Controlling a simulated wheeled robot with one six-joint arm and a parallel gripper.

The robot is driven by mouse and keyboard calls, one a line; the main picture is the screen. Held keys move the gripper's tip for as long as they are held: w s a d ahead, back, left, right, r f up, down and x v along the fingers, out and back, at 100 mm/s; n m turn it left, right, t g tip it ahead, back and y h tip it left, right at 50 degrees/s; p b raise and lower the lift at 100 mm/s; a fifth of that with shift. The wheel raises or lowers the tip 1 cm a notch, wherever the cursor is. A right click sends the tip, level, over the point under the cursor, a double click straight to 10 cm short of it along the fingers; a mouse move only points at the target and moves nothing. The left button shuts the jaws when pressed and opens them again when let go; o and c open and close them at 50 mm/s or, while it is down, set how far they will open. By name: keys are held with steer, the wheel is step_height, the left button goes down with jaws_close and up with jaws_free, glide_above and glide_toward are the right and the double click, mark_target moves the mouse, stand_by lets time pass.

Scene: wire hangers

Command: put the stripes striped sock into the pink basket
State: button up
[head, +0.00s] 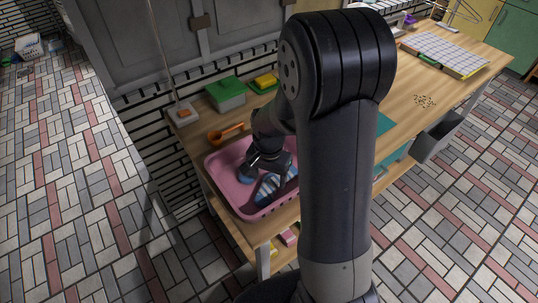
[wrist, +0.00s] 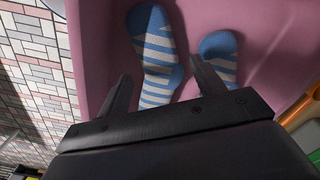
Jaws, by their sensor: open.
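The pink basket (head: 222,186) stands on the near left end of the wooden bench; its pink floor also fills much of the wrist view (wrist: 275,65). A blue-and-white striped sock (wrist: 154,45) lies inside it, with a blue end and heel patch; it also shows in the head view (head: 266,190). A second striped piece with a blue end (wrist: 218,46) lies to its right; whether it is a separate sock is hidden. My gripper (wrist: 161,76) is open, pointing down into the basket. Its fingers appear on either side of the first sock; contact cannot be told.
An orange scoop (head: 226,132) lies just behind the basket. A green-lidded box (head: 226,94) and a yellow sponge (head: 265,81) stand farther back. A grey bin (head: 436,137) hangs at the bench's right side. The tiled floor is left of the basket.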

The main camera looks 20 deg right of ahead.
mark_target(269, 185)
step_height(269, 185, up, 11)
stand_by(0.3)
stand_by(0.4)
step_height(269, 185, down, 13)
steer(key=shift+f+b, duration=0.15)
steer(key=shift+b, duration=0.5)
steer(key=shift+r, duration=0.3)
steer(key=shift+f, duration=0.1)
